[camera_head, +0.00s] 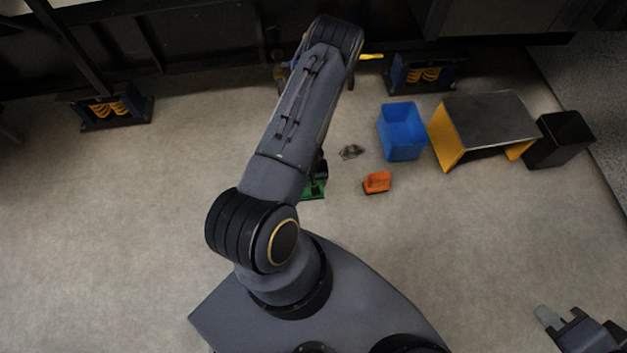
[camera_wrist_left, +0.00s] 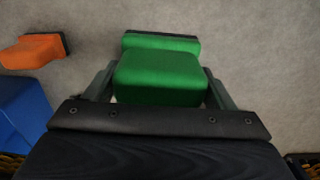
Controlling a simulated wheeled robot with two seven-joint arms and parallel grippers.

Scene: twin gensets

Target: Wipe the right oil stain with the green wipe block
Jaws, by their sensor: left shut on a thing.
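The green wipe block (camera_wrist_left: 160,77) sits between the fingers of my left gripper (camera_wrist_left: 158,85), which is shut on it. A darker backing shows along its far edge. In the head view only a green corner (camera_head: 314,189) shows beside my left arm, which hides the rest and most of the gripper. I cannot tell whether the block touches the floor. A small dark irregular patch (camera_head: 351,152), which looks like an oil stain, lies on the floor right of my arm. No other stain shows. My right gripper (camera_head: 562,317) is at the bottom right, partly cut off, away from these things.
An orange block (camera_head: 377,182) lies right of the green one. Behind it stand a blue bin (camera_head: 402,132), a table with a dark top and yellow sides (camera_head: 488,118), and a black bin (camera_head: 559,139). Spring mounts (camera_head: 422,74) line the back. The left floor is clear.

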